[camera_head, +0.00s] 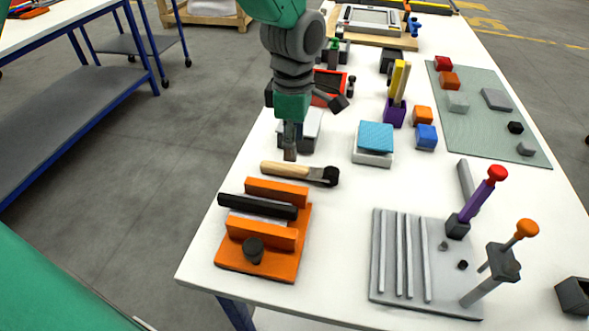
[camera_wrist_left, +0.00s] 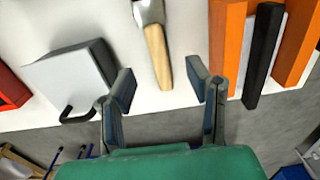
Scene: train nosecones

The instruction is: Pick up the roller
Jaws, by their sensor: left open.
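The roller (camera_head: 290,170) lies on the white table, with a light wooden handle and a dark head at its right end. In the left wrist view the roller's handle (camera_wrist_left: 157,58) points down toward the space between the fingertips, and its metal-coloured neck runs off the top edge. My left gripper (camera_head: 290,152) is just behind and above the handle in the head view. In the wrist view my left gripper (camera_wrist_left: 161,85) is open, with one finger on each side of the handle's end and gaps on both sides. My right gripper is not in view.
An orange fixture with a black bar (camera_head: 258,206) stands close in front of the roller. A light grey box (camera_head: 312,128) is close behind it. A white block with a blue top (camera_head: 375,138) and a grey slotted plate (camera_head: 388,288) are to the right. Bare table lies between them.

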